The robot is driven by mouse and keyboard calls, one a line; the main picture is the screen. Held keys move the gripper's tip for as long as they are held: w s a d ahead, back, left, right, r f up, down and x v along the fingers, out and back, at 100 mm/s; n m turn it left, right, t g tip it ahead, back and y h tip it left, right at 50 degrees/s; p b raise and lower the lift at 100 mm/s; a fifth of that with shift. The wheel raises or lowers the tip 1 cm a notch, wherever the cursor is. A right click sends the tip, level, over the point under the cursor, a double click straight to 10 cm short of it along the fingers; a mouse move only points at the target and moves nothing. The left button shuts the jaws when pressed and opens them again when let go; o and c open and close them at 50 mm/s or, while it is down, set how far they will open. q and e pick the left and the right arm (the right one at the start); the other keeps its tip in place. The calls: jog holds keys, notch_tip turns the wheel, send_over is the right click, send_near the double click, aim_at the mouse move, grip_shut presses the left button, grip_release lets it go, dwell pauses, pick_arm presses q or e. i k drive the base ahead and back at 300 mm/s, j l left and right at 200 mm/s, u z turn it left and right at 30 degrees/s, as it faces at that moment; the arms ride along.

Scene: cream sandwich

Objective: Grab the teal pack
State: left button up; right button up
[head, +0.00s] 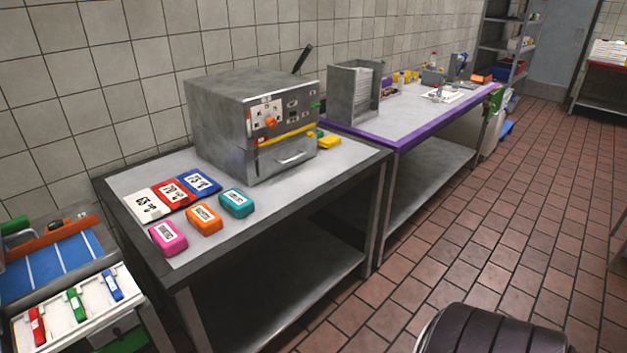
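The teal pack (237,202) lies on the grey-topped table, at the right end of a front row of small packs. It has a white label on top. An orange pack (204,220) is just to its left, and a pink pack (168,238) is further left. Neither of my grippers shows in the head view.
Behind the packs lie white, red and blue labelled cards (199,182). A metal machine (253,122) stands on the same table (290,206). A purple-edged table (412,118) stands beyond. At lower left is a white tray (60,322) with coloured items.

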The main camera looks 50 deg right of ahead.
aim_at(237, 202)
jog(key=z, duration=1.1)
jog(key=i+l+u, duration=0.1)
jog(key=l, duration=0.25)
jog(key=i+l+u, duration=0.1)
jog(key=l, duration=0.25)
jog(key=i, duration=0.1)
